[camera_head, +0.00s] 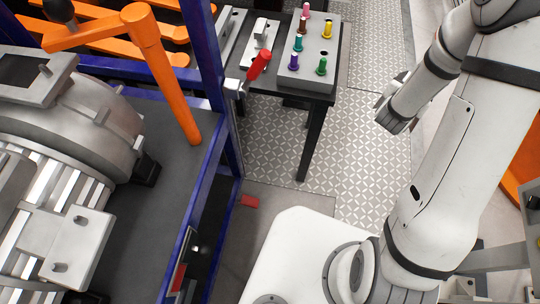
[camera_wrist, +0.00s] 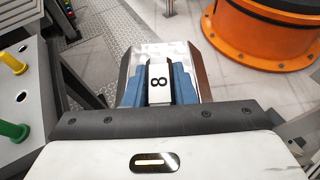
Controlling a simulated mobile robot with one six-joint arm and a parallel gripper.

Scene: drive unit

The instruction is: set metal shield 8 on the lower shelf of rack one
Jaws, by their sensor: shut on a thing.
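Metal shield 8 (camera_wrist: 158,70) shows in the wrist view as a shiny bent metal piece with a black 8 on a pale face. My gripper (camera_wrist: 158,92) is shut on it, with a blue pad on each side of the number. In the head view my gripper (camera_head: 396,118) hangs at the right, above the patterned floor; the shield is hard to make out there. A blue-framed rack (camera_head: 218,80) stands at the left, away from my gripper. I cannot tell whether it is rack one, and its lower part is mostly hidden.
A large grey motor (camera_head: 75,140) and an orange lever (camera_head: 165,75) are at the left. A dark table (camera_head: 318,97) carries a block of coloured pegs (camera_head: 310,62). An orange round base (camera_wrist: 265,35) is near my gripper.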

